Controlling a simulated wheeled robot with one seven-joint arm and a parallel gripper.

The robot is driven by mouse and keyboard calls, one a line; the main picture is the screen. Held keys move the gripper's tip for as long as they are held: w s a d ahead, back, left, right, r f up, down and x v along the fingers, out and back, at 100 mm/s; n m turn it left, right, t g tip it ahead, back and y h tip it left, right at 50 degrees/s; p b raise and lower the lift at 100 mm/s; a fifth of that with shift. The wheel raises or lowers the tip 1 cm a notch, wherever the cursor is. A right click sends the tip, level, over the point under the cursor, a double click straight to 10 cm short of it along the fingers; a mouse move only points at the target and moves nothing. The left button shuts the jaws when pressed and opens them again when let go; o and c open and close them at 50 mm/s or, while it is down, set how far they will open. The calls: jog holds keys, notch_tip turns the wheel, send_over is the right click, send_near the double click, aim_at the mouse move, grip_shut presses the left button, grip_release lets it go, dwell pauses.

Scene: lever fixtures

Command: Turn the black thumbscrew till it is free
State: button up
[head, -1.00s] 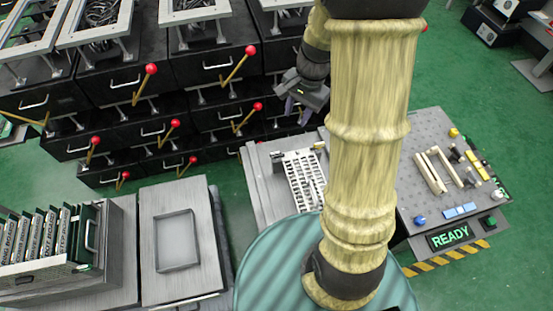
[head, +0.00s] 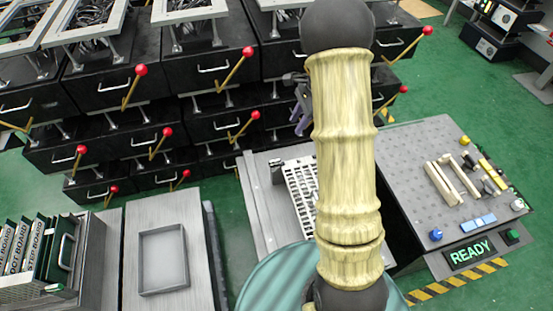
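My arm stands up the middle of the head view and hides much of what lies behind it. Only a sliver of my gripper (head: 301,118) shows at the arm's left edge, in front of the black drawers. I cannot see its fingertips well enough to tell open from shut. No black thumbscrew is clearly recognisable. Small black parts (head: 489,187) sit by a yellow bar on the grey perforated fixture table (head: 405,165) at the right, too small to tell whether one is a thumbscrew. My gripper is well left of them.
A white grid rack (head: 301,190) lies on a grey bench left of the fixture table. Cream bars (head: 447,180) and a blue knob (head: 436,235) are on the table, above a READY panel (head: 470,252). Black drawers with red-knobbed levers (head: 249,52) fill the back. A grey tray (head: 163,260) is front left.

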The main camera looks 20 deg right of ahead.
aim_at(275, 161)
jog(key=b+x, duration=0.4)
jog(key=x, duration=1.3)
jog(key=shift+f, duration=0.25)
grip_shut()
